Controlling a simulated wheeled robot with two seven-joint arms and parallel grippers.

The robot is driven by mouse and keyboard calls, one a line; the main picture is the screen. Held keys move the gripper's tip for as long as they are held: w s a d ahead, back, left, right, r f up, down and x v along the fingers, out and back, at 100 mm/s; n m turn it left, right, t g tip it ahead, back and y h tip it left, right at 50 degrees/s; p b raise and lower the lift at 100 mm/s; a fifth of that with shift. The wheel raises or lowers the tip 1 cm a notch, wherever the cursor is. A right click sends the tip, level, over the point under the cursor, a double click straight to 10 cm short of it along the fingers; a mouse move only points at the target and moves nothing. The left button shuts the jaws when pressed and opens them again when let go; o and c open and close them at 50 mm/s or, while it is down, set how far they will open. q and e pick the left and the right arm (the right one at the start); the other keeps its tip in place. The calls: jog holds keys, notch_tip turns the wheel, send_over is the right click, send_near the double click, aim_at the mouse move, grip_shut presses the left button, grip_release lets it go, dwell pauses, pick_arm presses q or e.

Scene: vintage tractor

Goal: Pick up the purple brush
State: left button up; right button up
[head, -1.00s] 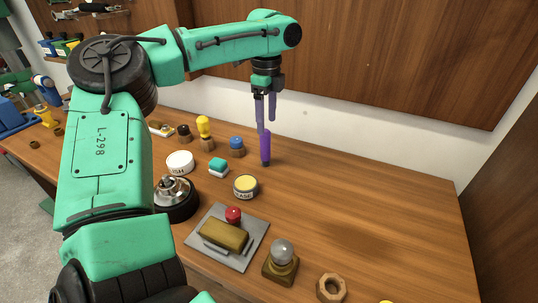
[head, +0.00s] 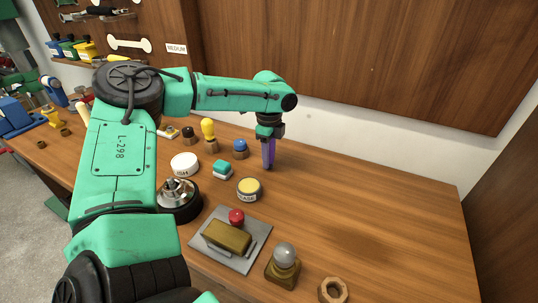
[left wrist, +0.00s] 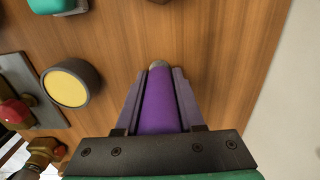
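The purple brush (head: 268,155) stands upright on the wooden workbench (head: 380,205), toward its back edge. My left gripper (head: 268,152) points straight down over it. In the left wrist view, the brush (left wrist: 160,105) lies between the two purple-grey fingers of my left gripper (left wrist: 160,85). The fingers lie close along both its sides and appear shut on it. The brush's pale tip shows just past the fingertips, close to the bench top. My right gripper is not in view.
A grey plate (head: 243,258) with a red knob and a glass-domed lamp (head: 284,258) stand nearer. The bench to the right is clear; a wall runs behind.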

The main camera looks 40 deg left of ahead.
pick_arm(q)
grip_shut()
jog(key=shift+r, duration=0.1)
jog(key=shift+r, duration=0.25)
notch_tip(320, 180, up, 19)
jog(key=p, duration=0.1)
jog(key=shift+r, duration=0.2)
